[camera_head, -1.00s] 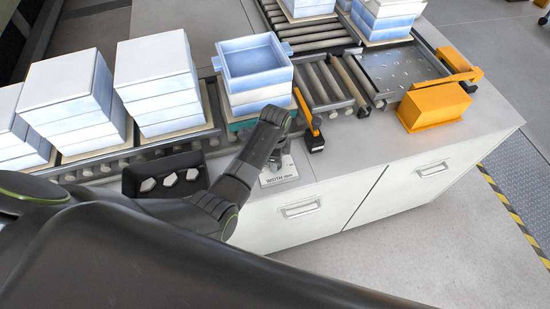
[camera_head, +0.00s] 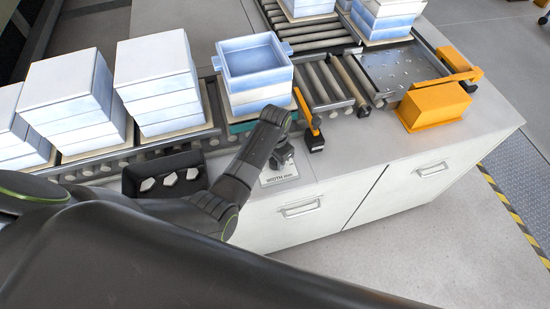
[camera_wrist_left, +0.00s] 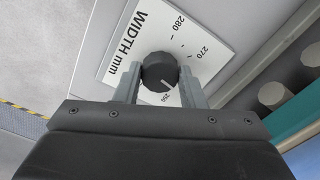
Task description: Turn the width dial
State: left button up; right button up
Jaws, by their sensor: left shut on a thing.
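The width dial (camera_wrist_left: 160,72) is a dark round knob on a white plate (camera_wrist_left: 200,28) marked "WIDTH mm", with 280, 270 and a partly hidden number, seemingly 250, around it. Its white pointer line aims toward that lower number. My left gripper (camera_wrist_left: 160,85) is shut on the dial, one finger on each side. In the head view my left gripper (camera_head: 282,155) is over the plate (camera_head: 279,172) on the counter's front edge, and its wrist hides much of the dial. My right gripper is not in view.
A roller conveyor (camera_head: 318,84) carries stacks of white-blue boxes (camera_head: 157,78) behind the plate. An orange-and-black post (camera_head: 314,138) stands close to the right of my gripper. A black bin (camera_head: 160,178) is to the left.

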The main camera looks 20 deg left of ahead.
pick_arm(q)
jog(key=shift+n, duration=0.8)
jog(key=o, duration=1)
